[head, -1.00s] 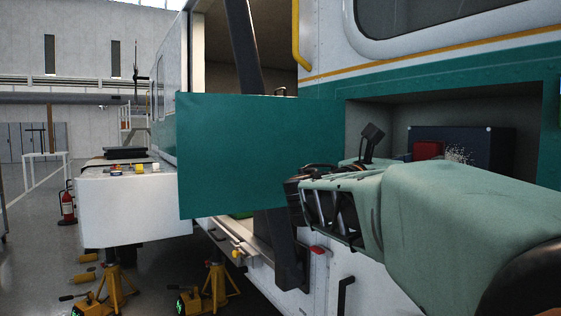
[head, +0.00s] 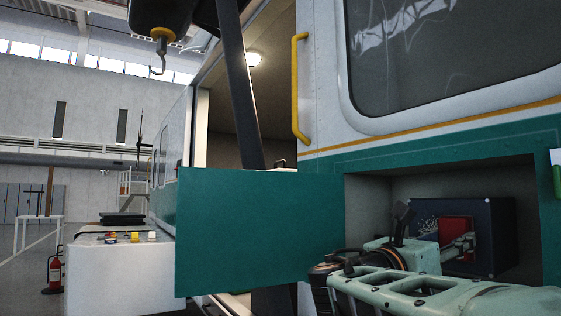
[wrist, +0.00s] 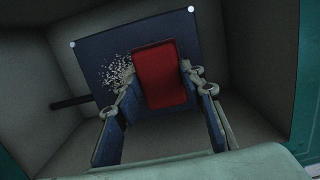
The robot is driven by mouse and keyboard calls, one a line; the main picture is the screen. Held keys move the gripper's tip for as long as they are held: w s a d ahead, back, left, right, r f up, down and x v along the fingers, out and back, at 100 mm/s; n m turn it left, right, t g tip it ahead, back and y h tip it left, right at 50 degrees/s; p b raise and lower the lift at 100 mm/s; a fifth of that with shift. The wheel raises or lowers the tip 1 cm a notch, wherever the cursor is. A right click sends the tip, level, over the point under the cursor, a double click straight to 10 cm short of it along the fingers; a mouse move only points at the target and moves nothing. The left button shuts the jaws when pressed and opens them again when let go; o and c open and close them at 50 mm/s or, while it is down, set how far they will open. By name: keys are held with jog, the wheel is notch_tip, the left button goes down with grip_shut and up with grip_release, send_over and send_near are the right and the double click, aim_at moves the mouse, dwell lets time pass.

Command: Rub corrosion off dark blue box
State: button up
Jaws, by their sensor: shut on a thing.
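The dark blue box (head: 495,225) sits in a recess in the side of the helicopter; it also shows in the wrist view (wrist: 90,52). A pale speckled corrosion patch (head: 427,222) marks its face, also in the wrist view (wrist: 117,72). My gripper (wrist: 158,92) is shut on a red pad (wrist: 162,72), which also shows in the head view (head: 455,232). The pad is at the box's face, just right of the visible speckles. Whether it touches the face, and what lies behind it, I cannot tell.
The recess walls (wrist: 35,110) close in around my gripper. A green open panel (head: 255,232) stands out left of the recess. A yellow handrail (head: 299,88) is above. A fire extinguisher (head: 55,270) stands on the floor far left.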

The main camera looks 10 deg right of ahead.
jog(key=shift+s+d+r, duration=0.2)
jog(key=shift+s, duration=0.65)
jog(key=shift+s+d+r, duration=0.15)
jog(key=shift+s+d, duration=0.05)
jog(key=shift+s, duration=0.6)
jog(key=shift+w+a+f+p, duration=0.1)
jog(key=shift+w+a+p, duration=0.1)
jog(key=shift+w, duration=0.5)
jog(key=shift+w+a+f+p, duration=0.1)
jog(key=shift+w+a, duration=0.05)
jog(key=shift+w, duration=0.5)
jog(key=shift+w+a+f+p, duration=0.1)
jog(key=shift+w+a+p, duration=0.1)
jog(key=shift+w, duration=0.5)
jog(key=shift+w+a+r+p, duration=0.1)
jog(key=shift+w+a+p, duration=0.35)
jog(key=shift+w, duration=0.7)
jog(key=shift+w+a+p, duration=0.35)
jog(key=shift+w+p, duration=0.05)
jog(key=shift+w, duration=0.8)
jog(key=shift+w+a+r+p, duration=0.1)
jog(key=shift+w+a+p, duration=0.35)
jog(key=shift+w, duration=0.7)
jog(key=shift+f, duration=0.1)
jog(key=shift+r+v, duration=0.2)
jog(key=shift+v, duration=1.25)
jog(key=shift+r+v, duration=0.2)
jog(key=shift+v, duration=1.3)
jog(key=shift+s+a, duration=0.1)
